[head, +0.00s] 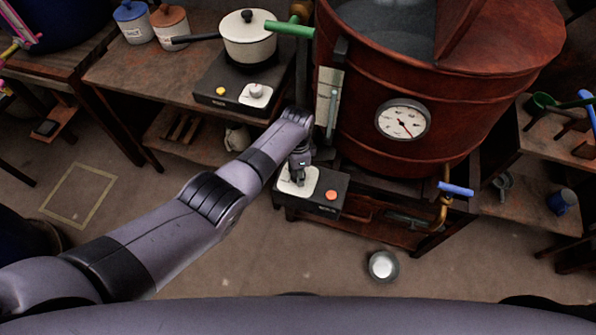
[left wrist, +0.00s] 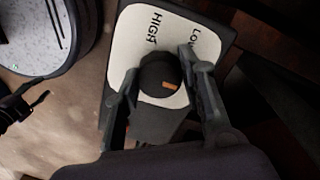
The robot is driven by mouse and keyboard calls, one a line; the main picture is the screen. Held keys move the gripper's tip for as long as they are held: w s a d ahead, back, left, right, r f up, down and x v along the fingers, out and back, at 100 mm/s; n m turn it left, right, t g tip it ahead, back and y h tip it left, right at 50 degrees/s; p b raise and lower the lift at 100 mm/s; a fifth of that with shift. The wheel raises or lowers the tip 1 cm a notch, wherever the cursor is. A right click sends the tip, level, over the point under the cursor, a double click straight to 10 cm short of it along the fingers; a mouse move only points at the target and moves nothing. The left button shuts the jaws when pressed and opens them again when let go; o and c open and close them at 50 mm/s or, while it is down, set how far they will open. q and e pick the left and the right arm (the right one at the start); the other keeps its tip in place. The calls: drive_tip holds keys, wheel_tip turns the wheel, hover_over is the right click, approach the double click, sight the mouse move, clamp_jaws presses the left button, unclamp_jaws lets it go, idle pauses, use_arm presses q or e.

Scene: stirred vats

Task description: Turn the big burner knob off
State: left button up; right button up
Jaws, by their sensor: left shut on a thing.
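The big burner control box (head: 326,206) sits low in front of the red vat, with a pale dial plate and an orange-red button. In the left wrist view the dial plate (left wrist: 126,46) reads HIGH and LOW; any other marking is hidden. The round dark knob (left wrist: 155,72) has an orange mark, which lies toward the right finger in that view. My left gripper (head: 298,178) reaches down onto the dial plate, hiding the knob in the head view. In the left wrist view its fingers (left wrist: 160,68) are shut on the knob from both sides. My right gripper is not in view.
The red vat (head: 440,90) with a gauge (head: 403,121) stands right behind the box. A smaller burner (head: 240,88) with a white pot (head: 248,40) is on the bench at left. A small metal bowl (head: 383,265) lies on the floor nearby.

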use_arm(q)
drive_tip(key=o, duration=1.1)
drive_tip(key=shift+o, duration=0.2)
drive_tip(key=shift+r, duration=0.1)
wheel_tip(320, 180, up, 12)
drive_tip(key=shift+w, duration=0.2)
